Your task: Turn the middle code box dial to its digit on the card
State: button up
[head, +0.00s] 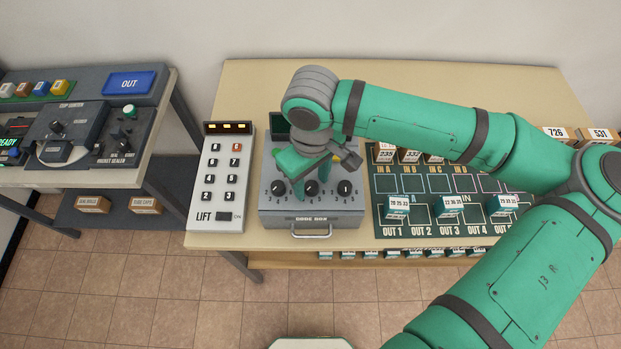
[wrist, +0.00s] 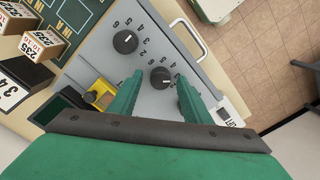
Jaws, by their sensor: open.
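The grey code box (head: 312,216) stands on the table with three black dials in a row. The left dial (head: 278,187), middle dial (head: 312,187) and right dial (head: 344,187) have digits around them. My gripper (head: 307,184) reaches down over the box from behind. In the wrist view, my open gripper (wrist: 159,78) has the middle dial (wrist: 160,77) between its fingertips; I cannot tell whether they touch it. The right dial (wrist: 125,41) is clear of the fingers. The left dial is hidden there. The middle dial's setting is unclear. I cannot make out the card.
A white LIFT keypad (head: 217,180) stands left of the box. A dark green sorting board (head: 430,215) with several small boxes lies right of it. A handle (head: 311,233) is on the box front.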

jog(key=shift+s, duration=0.1)
jog(key=c, duration=1)
jog(key=shift+c, duration=0.2)
jog(key=n, duration=0.3)
jog(key=shift+a+n, duration=0.1)
jog(key=shift+n, duration=2.3)
jog(key=o, duration=1)
jog(key=shift+o, duration=0.2)
